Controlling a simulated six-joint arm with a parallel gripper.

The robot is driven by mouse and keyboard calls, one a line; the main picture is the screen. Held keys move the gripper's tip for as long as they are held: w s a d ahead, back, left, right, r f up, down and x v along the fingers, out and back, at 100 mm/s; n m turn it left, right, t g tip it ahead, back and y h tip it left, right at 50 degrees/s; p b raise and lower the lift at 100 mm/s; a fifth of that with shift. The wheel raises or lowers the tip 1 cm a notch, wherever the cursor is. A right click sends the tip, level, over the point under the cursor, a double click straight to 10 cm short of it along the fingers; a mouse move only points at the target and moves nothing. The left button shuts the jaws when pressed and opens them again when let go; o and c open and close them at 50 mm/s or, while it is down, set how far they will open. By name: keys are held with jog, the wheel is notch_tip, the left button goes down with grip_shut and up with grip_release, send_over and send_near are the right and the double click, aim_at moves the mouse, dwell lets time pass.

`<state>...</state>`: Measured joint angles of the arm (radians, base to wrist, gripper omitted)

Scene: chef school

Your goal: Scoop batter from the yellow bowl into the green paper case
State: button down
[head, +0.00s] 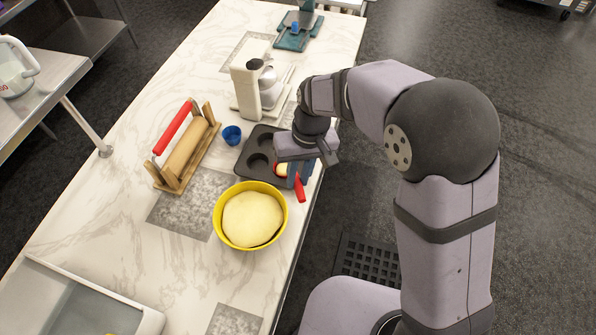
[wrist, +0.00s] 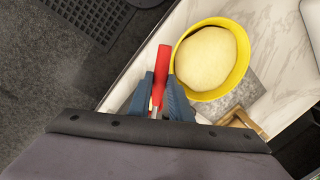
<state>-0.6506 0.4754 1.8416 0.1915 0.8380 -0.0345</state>
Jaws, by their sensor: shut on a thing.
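The yellow bowl (head: 217,222) stands on the marble counter, full of a pale, domed mass of batter (head: 252,219). It also shows in the wrist view (wrist: 184,91), right of my fingers. My gripper (head: 293,174) is over the right part of the dark muffin tin (head: 246,168), beyond the bowl. Its blue fingers (wrist: 161,88) are shut on the red handle (wrist: 162,70) of a tool, which also shows in the head view (head: 299,188). A small red-edged thing with pale content (head: 282,170) shows beside the fingers; I cannot tell if it is the scoop's head or a case. I see no green paper case; my gripper hides part of the tin.
A blue cup (head: 232,135) stands left of the tin. A cream-coloured machine (head: 246,92) and a teal scale-like device (head: 293,38) stand behind. The counter's right edge is close to my gripper.

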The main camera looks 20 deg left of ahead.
jog(key=c, duration=2.2)
grip_release()
grip_shut()
